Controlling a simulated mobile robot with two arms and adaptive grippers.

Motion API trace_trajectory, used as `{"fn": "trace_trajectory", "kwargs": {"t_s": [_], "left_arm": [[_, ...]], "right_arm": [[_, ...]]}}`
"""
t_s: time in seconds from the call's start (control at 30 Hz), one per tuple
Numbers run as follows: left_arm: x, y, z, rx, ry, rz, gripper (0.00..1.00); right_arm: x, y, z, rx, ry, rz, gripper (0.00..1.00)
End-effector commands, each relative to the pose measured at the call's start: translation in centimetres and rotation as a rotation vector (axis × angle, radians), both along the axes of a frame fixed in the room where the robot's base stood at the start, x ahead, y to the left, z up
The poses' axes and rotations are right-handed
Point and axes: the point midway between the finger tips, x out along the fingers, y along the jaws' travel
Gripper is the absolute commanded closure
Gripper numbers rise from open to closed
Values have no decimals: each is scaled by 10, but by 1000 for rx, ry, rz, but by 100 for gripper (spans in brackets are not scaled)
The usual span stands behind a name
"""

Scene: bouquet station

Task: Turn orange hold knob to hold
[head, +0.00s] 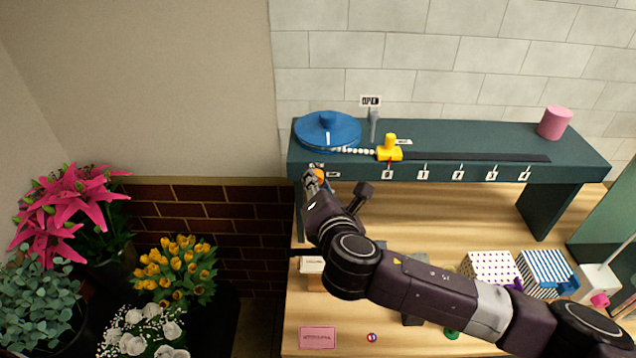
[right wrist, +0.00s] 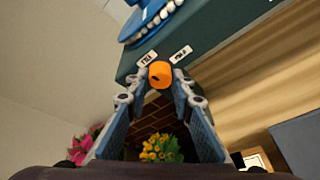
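The orange knob (head: 319,175) sits on the front face of the dark green bench (head: 455,140), at its left end below the blue disc. In the right wrist view the knob (right wrist: 160,75) lies between two small white labels (right wrist: 147,58) and (right wrist: 181,54); the right one seems to read HOLD. A dark mark shows on the knob's face. My right gripper (right wrist: 160,82) is open, its fingertips either side of the knob; I cannot tell whether they touch it. In the head view the right gripper (head: 322,184) partly covers the knob. My left gripper is not in view.
On the bench stand a blue disc (head: 327,130) with white beads, a yellow slider (head: 389,149) and a pink cylinder (head: 554,122). Flowers (head: 175,270) stand at lower left. Patterned boxes (head: 547,270) sit on the wooden table (head: 430,205) below, behind my right arm.

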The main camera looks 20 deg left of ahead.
Motion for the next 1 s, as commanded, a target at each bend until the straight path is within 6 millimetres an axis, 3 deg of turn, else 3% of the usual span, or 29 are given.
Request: {"fn": "trace_trajectory", "kwargs": {"t_s": [0.1, 0.47, 1.0], "left_arm": [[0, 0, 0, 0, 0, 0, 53], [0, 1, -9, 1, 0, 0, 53], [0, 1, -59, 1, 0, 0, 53]], "right_arm": [[0, 0, 0, -1, 1, -1, 100], [0, -1, -3, 58, 18, -1, 100], [0, -3, -10, 483, 142, -2, 100]]}}
